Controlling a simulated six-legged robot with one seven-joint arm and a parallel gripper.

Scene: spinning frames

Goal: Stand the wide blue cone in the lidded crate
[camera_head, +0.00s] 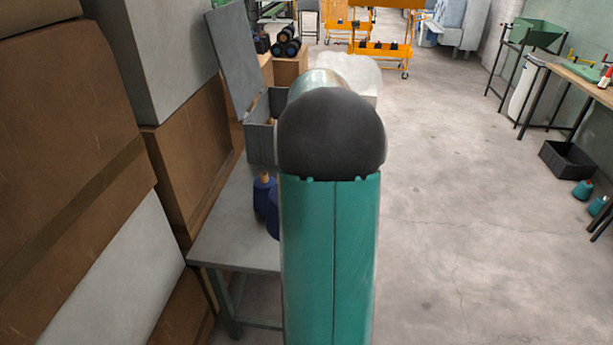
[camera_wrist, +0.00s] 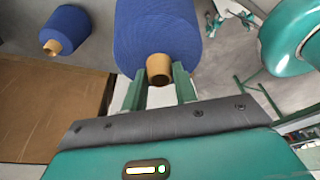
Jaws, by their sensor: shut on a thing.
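In the wrist view, my gripper (camera_wrist: 159,84) has its two green fingers on either side of the brown tube tip of a wide blue cone (camera_wrist: 157,32), shut on it. A slimmer blue cone (camera_wrist: 66,29) with a brown tip stands apart on the grey table. In the head view, my arm hides the gripper. Two blue shapes show left of the arm: a cone with a brown tip (camera_head: 262,194) and part of another (camera_head: 273,218). The grey lidded crate (camera_head: 260,142) is on the table behind, its lid (camera_head: 235,58) raised. Its inside is mostly hidden.
The grey table (camera_head: 228,235) has bare room at its near end. Stacked brown and grey boxes (camera_head: 60,130) rise close on its left. The floor (camera_head: 455,220) to the right is open. A dark bin (camera_head: 567,160) and teal cones (camera_head: 582,189) lie at far right.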

